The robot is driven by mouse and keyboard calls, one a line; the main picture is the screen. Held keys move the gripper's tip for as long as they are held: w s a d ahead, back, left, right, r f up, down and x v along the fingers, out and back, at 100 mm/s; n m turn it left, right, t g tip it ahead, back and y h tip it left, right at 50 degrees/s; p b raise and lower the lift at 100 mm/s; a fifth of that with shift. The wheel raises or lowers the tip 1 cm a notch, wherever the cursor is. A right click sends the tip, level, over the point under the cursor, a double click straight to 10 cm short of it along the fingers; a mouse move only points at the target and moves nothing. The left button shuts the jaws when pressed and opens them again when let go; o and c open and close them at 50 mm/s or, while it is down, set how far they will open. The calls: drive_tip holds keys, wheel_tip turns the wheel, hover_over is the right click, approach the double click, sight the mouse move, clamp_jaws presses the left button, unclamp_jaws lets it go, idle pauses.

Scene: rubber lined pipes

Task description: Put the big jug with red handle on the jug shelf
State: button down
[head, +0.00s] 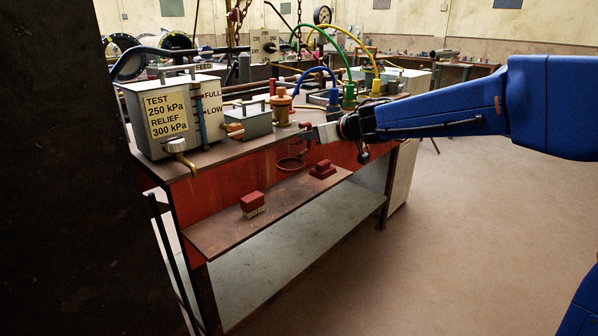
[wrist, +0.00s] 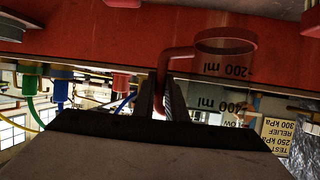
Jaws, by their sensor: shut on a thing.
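The jug is clear, with a red handle (head: 306,140) and a red ring (head: 290,164) at its lower end. It hangs in front of the bench's red front panel, above a brown ledge (head: 215,237). My gripper (head: 311,135) is shut on the handle. In the wrist view, which is upside down, the handle (wrist: 178,52) runs between the fingers (wrist: 160,98), and the ring (wrist: 225,41) and marks reading 200 ml and 400 ml show. The jug looks about upright. No shelf bears a readable jug label; the brown ledge may be it.
A red brush (head: 253,202) and a red block (head: 322,169) stand on the ledge, with bare room between them. The bench top holds a test tank (head: 170,118), a grey box (head: 247,122), a brass fitting (head: 282,107) and coloured hoses. Open floor lies to the right.

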drive_tip(key=shift+f, duration=3.9)
drive_tip(key=shift+f, duration=0.1)
drive_tip(key=c, duration=1.8)
unclamp_jaws()
drive_tip(key=v, duration=1.2)
